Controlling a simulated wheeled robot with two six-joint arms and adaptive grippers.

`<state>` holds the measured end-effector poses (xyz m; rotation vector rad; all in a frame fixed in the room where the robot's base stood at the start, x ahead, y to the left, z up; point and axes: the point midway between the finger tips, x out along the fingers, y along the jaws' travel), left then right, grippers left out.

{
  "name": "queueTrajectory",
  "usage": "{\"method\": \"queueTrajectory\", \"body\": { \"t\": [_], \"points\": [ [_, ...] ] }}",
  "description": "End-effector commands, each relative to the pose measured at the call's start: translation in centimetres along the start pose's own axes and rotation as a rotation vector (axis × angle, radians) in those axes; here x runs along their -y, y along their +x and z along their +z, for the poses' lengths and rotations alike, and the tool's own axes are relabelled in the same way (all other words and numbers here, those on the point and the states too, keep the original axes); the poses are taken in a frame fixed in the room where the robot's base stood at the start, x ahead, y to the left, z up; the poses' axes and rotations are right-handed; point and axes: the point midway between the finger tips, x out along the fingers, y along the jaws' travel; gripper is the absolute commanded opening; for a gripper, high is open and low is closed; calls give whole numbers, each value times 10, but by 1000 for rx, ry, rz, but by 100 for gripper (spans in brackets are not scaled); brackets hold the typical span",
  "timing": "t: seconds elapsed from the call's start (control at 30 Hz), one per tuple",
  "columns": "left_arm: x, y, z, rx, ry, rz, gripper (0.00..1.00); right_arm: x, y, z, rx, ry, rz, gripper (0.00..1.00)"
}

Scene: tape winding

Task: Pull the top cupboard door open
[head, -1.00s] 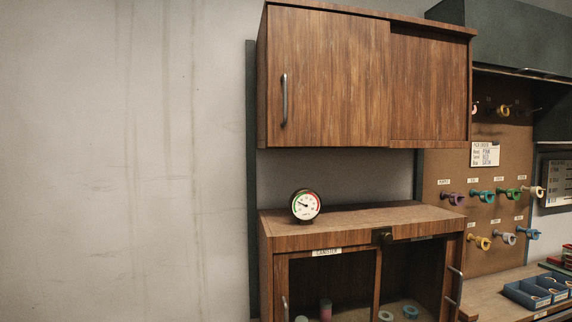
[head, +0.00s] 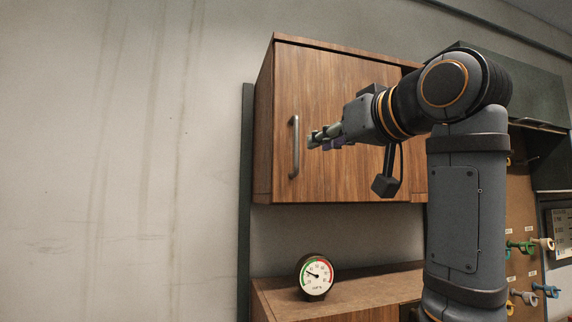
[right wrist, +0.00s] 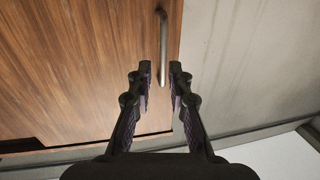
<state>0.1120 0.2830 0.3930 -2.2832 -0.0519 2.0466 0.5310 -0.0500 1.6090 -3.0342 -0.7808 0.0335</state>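The top cupboard (head: 264,120) hangs on the wall, and its left wooden door (head: 330,85) looks shut. A vertical metal handle (head: 294,147) sits near the door's left edge. My right gripper (head: 310,141) is just right of the handle in the head view. In the right wrist view, the handle (right wrist: 163,45) stands ahead between the two fingers of my right gripper (right wrist: 160,75). The fingers are apart and do not appear to touch it. My left gripper is not in view.
A round dial gauge (head: 315,277) stands on the lower cabinet's top (head: 365,285) below. The wall left of the cupboard is bare and clear.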

Motion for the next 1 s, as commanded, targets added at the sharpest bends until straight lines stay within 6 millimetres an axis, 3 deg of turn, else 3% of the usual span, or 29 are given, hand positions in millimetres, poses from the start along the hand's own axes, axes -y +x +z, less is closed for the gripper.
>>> {"method": "queueTrajectory", "body": {
  "t": [0.1,0.27,0.7,1.0],
  "points": [
    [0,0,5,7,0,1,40,9,-10,-12,-16,-15,-8,19],
    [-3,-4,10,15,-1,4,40,10,-4,-14,-14,-14,-9,19],
    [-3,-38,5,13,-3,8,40,10,79,-17,-14,-13,-8,19],
    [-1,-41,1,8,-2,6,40,9,95,-15,-18,-15,-6,19]
  ]
}}
